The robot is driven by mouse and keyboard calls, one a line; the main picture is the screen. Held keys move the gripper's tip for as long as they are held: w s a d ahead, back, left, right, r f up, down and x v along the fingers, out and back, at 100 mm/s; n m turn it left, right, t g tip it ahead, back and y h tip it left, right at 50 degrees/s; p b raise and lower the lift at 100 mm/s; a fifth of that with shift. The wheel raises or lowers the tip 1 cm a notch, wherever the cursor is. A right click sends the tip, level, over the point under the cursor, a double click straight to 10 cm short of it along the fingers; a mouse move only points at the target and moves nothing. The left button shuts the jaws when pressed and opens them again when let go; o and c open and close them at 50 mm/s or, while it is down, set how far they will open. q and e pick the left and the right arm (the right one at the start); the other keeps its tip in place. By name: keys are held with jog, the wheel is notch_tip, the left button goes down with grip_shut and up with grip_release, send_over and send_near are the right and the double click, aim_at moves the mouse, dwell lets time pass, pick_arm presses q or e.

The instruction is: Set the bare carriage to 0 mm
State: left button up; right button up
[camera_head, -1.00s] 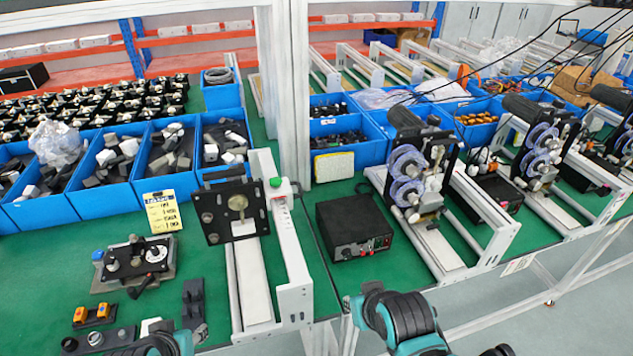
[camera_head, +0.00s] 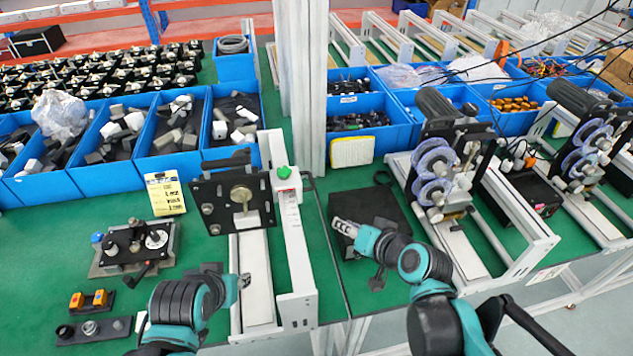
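The bare carriage is a black upright plate (camera_head: 215,206) with a round metal hub, standing across a white rail unit (camera_head: 256,275) left of centre. It sits toward the far part of the rail. A green knob (camera_head: 283,172) sits on the unit's right side bar (camera_head: 298,262), just right of the plate. My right gripper (camera_head: 345,228) is right of the rail unit, over a black box, apart from the carriage. My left gripper (camera_head: 243,281) is above the near left part of the rail, nearer me than the carriage. Its fingers are small and partly hidden. The scale marks are too small to read.
A black box (camera_head: 385,203) lies under my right gripper. Another carriage with a motor and blue reels (camera_head: 436,160) stands on the right rail. A yellow card (camera_head: 165,194), a control device (camera_head: 133,246) and blue bins (camera_head: 107,172) are left. Green mat between them is clear.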

jog(key=w+a+m+t+b, duration=0.1)
jog(key=w+a, duration=0.1)
jog(key=w, duration=0.2)
jog(key=w+a+m+t+y+b, duration=0.1)
jog(key=w+a, duration=0.2)
jog(key=w, duration=0.2)
jog(key=w+a+m+t+y+b, duration=0.1)
jog(key=w+a, duration=0.1)
jog(key=w, duration=0.3)
jog(key=shift+a+r, duration=0.1)
jog(key=shift+a, duration=0.15)
grip_shut()
jog(key=shift+s, duration=0.1)
